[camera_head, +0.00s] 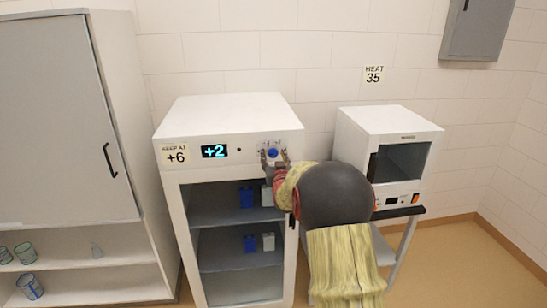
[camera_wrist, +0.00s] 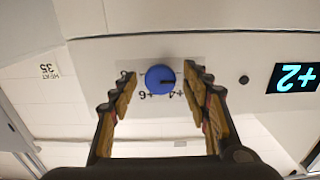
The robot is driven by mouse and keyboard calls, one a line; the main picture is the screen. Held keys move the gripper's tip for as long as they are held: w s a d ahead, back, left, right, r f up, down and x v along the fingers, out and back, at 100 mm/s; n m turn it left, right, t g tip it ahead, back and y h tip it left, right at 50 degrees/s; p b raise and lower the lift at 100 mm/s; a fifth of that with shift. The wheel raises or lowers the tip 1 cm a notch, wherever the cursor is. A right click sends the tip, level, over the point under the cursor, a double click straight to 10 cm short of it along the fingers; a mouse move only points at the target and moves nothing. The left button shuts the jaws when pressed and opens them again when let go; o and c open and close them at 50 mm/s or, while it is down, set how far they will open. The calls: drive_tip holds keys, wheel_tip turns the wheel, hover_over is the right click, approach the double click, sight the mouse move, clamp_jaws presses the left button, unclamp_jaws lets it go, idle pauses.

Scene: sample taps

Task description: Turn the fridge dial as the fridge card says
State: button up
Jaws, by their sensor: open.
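The white fridge (camera_head: 225,107) stands in the middle of the head view. Its card (camera_head: 175,155) reads "KEEP AT +6", and its lit display (camera_head: 214,151) reads +2; the display also shows upside down in the wrist view (camera_wrist: 295,77). The blue round dial (camera_wrist: 160,79) sits on the fridge's front panel among printed marks, of which +6 and +4 can be read upside down. The dial also shows in the head view (camera_head: 273,153). My gripper (camera_wrist: 158,82) is open, with one finger on each side of the dial and visible gaps between.
To the right, a white heating oven (camera_head: 390,125) stands on a small table, below a "HEAT 35" card (camera_head: 374,75). A tall grey cabinet (camera_head: 60,120) stands at the left, with glassware on its lower shelf. Blue and white containers stand inside the fridge.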

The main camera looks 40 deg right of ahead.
drive_tip(key=shift+w+d, duration=0.2)
drive_tip(key=shift+w, duration=0.15)
drive_tip(key=c, duration=1.1)
